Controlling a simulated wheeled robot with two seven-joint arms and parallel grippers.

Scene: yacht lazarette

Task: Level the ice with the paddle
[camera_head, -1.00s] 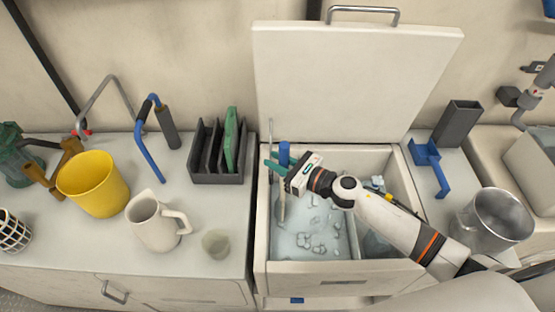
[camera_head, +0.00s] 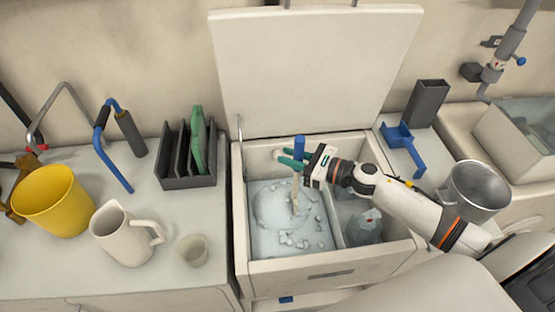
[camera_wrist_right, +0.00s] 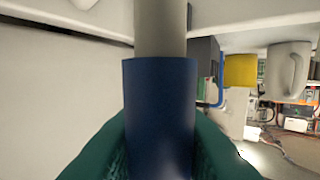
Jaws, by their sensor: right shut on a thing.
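My right gripper (camera_head: 293,160) is shut on the blue grip of the paddle (camera_head: 299,148) over the open ice box (camera_head: 241,205). In the right wrist view the blue grip (camera_wrist_right: 160,120) stands between the green fingers, with a pale shaft beyond it. The paddle hangs nearly upright, and its pale lower part reaches down to the ice (camera_head: 272,234) in the left compartment. The ice shows a round, curved mark and several loose lumps, mostly toward the front and right. Whether the paddle's tip is under the surface I cannot tell. My left gripper is not in view.
The raised lid (camera_head: 315,75) stands behind the box. A divider separates the right compartment, which holds a clear bottle-like thing (camera_head: 366,226). On the left counter are a yellow bucket (camera_head: 52,203), a white jug (camera_head: 122,236), a cup (camera_head: 193,250) and a dark rack (camera_head: 188,178).

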